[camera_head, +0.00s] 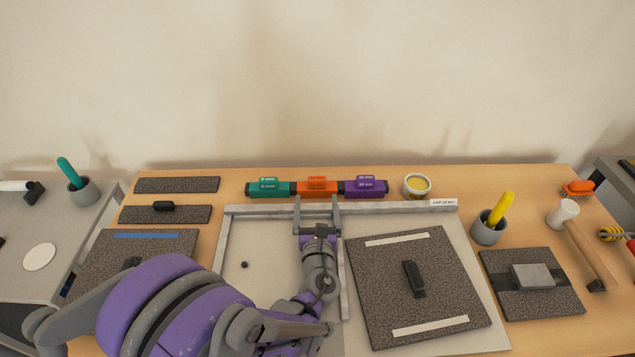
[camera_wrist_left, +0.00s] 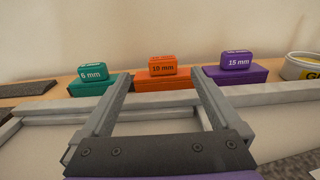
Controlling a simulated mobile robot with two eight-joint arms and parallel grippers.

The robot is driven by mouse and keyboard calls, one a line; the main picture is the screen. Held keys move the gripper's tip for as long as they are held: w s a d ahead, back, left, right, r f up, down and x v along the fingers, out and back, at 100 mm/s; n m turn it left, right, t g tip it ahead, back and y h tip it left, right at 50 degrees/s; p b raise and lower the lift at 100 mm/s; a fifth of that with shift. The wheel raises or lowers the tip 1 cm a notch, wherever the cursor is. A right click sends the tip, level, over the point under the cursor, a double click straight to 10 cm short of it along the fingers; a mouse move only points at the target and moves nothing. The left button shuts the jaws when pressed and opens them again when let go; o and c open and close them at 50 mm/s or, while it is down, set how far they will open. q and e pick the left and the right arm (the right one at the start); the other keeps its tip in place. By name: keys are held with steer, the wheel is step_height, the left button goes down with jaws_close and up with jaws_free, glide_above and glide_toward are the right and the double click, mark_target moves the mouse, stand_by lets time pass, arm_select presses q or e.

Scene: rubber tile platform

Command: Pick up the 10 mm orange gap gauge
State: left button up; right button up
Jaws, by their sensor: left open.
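The orange gap gauge (camera_head: 317,184) stands at the back of the table between a teal gauge (camera_head: 269,187) and a purple gauge (camera_head: 364,186). In the left wrist view the orange gauge (camera_wrist_left: 163,70) reads 10 mm, the teal one (camera_wrist_left: 92,78) 6 mm and the purple one (camera_wrist_left: 235,66) 15 mm. My left gripper (camera_head: 317,205) is open and empty, just in front of the orange gauge. In the left wrist view its two fingers (camera_wrist_left: 160,90) point toward the orange gauge, one on each side of its block. My right gripper is not in view.
A grey platform with a raised rim (camera_head: 232,225) lies in front of the gauges. A speckled tile (camera_head: 375,270) with a black handle lies on it. A tub of yellow paste (camera_head: 416,186) stands right of the purple gauge. Cups, a mallet (camera_head: 583,240) and tiles are farther out.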

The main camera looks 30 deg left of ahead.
mark_target(317, 182)
arm_select(q)
steer(key=shift+x, duration=1.05)
steer(key=x, duration=0.5)
steer(key=shift+w, duration=0.25)
steer(key=c, duration=1.5)
